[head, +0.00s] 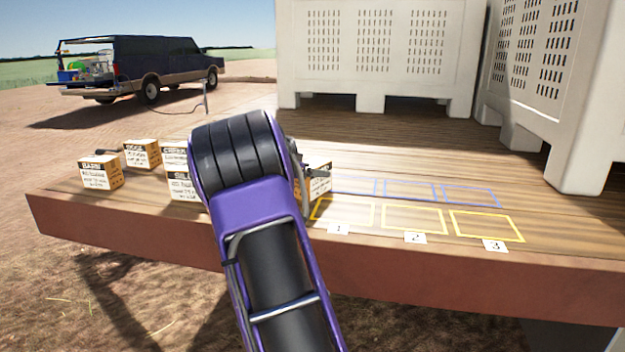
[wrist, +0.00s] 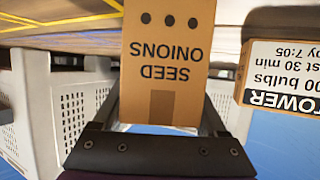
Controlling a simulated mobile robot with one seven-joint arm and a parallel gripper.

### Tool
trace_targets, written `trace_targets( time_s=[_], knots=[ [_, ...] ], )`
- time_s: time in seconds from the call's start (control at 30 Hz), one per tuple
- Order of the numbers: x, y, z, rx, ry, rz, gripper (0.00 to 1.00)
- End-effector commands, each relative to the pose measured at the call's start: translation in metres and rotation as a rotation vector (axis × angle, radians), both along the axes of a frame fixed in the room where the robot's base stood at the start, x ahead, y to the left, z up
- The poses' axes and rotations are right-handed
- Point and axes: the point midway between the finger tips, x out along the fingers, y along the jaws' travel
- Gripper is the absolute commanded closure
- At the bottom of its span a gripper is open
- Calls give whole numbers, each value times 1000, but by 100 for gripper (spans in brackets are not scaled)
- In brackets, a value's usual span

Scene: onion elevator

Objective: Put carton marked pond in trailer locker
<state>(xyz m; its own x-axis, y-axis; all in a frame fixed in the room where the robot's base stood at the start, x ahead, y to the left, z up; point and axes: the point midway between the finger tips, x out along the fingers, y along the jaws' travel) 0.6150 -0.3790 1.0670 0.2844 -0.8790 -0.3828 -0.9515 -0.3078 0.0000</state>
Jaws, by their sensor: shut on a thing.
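My gripper (wrist: 158,115) is shut on a brown carton (wrist: 168,60). The side facing the wrist camera reads SEED ONIONS, upside down, with three dark dots; no pond marking is legible. In the head view my arm hides most of the gripper, and a carton (head: 320,186) shows just right of it, beside the painted boxes. I cannot tell whether the held carton touches the deck. A carton marked TOWER (wrist: 280,80) is at the right of the wrist view, apart from the held one. I cannot make out a trailer locker.
More labelled cartons stand on the wooden deck left of my arm, including a front-left one (head: 100,174) and one behind it (head: 142,154). Yellow numbered boxes (head: 414,219) and blue boxes (head: 410,191) look empty. Large pale bins (head: 375,50) stand behind. A dark vehicle (head: 150,62) is parked beyond.

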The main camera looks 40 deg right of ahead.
Motion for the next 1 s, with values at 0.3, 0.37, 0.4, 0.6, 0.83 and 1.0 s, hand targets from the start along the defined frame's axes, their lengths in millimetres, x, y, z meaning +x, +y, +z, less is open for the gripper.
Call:
trace_targets(
  time_s=[0.3, 0.37, 0.4, 0.6, 0.83, 1.0],
  knots=[
    [0, 0, 12, -2, -5, -1, 100],
    [0, 0, 22, -3, -7, -1, 100],
    [0, 0, 30, -3, -7, -1, 100],
    [0, 0, 70, -2, -7, 0, 100],
    [0, 0, 98, -1, -3, 0, 100],
    [0, 0, 102, -2, -2, 1, 100]
  ],
)
